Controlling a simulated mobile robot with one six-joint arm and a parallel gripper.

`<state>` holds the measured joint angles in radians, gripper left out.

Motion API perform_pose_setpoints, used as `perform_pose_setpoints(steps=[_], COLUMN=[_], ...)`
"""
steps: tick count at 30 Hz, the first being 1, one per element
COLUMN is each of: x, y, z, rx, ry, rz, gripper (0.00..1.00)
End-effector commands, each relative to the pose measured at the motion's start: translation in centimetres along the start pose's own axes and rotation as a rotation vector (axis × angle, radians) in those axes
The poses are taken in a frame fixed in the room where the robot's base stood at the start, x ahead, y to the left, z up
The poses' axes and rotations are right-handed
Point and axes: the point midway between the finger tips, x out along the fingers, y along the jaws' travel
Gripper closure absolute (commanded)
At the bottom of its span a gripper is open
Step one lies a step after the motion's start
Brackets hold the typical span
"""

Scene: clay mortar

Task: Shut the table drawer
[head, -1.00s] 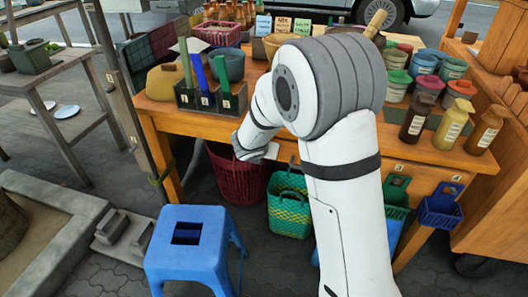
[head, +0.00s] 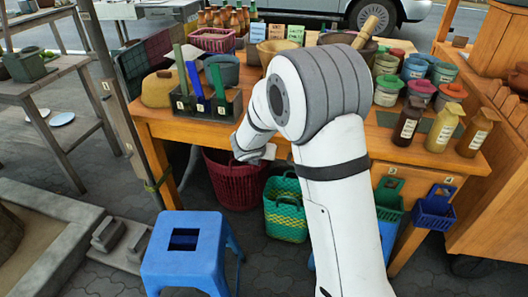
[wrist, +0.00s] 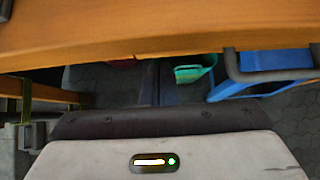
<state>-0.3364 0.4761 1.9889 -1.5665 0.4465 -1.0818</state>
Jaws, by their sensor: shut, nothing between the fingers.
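The wooden table (head: 150,128) stands in front of me, its front partly hidden by my arm in the head view. I cannot make out a drawer for sure there. In the wrist view a wooden front edge (wrist: 130,45) crosses the top, and a dark bar handle (wrist: 265,73) shows below it at the right. My gripper (head: 262,152) is at the table's front, left of the middle. In the wrist view its grey body with a dark edge (wrist: 155,122) fills the bottom, close below the wood.
A blue stool (head: 180,262) stands in front of the table at the left. A red basket (head: 235,180) and a green basket (head: 286,208) sit under it. Bottles (head: 442,126), jars and a tool caddy (head: 205,104) stand on top. Blue and green holders hang at the right.

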Motion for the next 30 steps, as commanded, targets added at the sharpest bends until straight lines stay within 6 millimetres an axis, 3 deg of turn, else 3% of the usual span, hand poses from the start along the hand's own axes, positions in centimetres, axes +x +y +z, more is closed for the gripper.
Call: perform_pose_setpoints(steps=[1, 6, 12, 23, 26, 30], x=[-0.5, -5.3, -9.0, -11.0, -12.5, -17.6], y=[0.2, 0.5, 0.4, 0.0, -1.8, -8.0], z=[-0.9, -0.6, -0.8, -0.7, 0.7, 3.8], rx=[-0.003, -0.004, -0.004, 0.013, 0.139, 0.579], ry=[0.001, 0.002, 0.005, 0.007, 0.013, 0.032], rz=[0.003, 0.008, 0.008, 0.0, -0.032, -0.145], gripper=[1.0, 1.0, 1.0, 1.0, 1.0, 1.0])
